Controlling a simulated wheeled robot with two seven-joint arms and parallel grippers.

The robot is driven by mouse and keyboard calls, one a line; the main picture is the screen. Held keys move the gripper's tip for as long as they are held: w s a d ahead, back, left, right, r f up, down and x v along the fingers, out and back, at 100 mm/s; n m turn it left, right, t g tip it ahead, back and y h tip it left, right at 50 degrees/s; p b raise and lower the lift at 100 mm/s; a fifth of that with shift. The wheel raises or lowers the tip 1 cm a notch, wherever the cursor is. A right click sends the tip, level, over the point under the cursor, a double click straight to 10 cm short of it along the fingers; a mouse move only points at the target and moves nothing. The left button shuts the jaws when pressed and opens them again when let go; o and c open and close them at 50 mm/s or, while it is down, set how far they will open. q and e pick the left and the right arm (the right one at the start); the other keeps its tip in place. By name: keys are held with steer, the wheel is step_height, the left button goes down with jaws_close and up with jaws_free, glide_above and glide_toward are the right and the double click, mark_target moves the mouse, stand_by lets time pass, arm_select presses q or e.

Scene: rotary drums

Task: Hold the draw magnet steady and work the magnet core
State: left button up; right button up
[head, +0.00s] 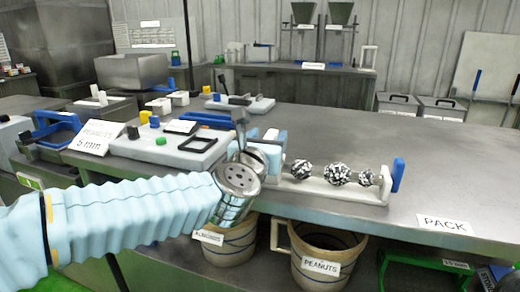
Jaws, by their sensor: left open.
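The draw magnet appears to be the long white piece (345,192) lying on the steel table, with three black-and-white speckled clumps along it and an upright blue handle (397,175) at its right end. I cannot tell which part is the magnet core. My left gripper (256,145) comes in from the left on a pale blue sleeved arm. It is open at this left end; whether it touches is unclear. My right gripper is out of view.
A "PEANUTS 5 min" card (94,138) and a white board (170,146) with small parts lie to the left. Buckets (326,250) hang below the table's front edge. A PACK label (444,224) marks the right front. The table's right side is clear.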

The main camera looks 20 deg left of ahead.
mark_target(271, 134)
arm_select(q)
steer(key=shift+w, duration=1.5)
steer(key=shift+c, duration=0.4)
jaws_close()
steer(key=shift+f+b, duration=0.2)
steer(key=shift+b, duration=0.1)
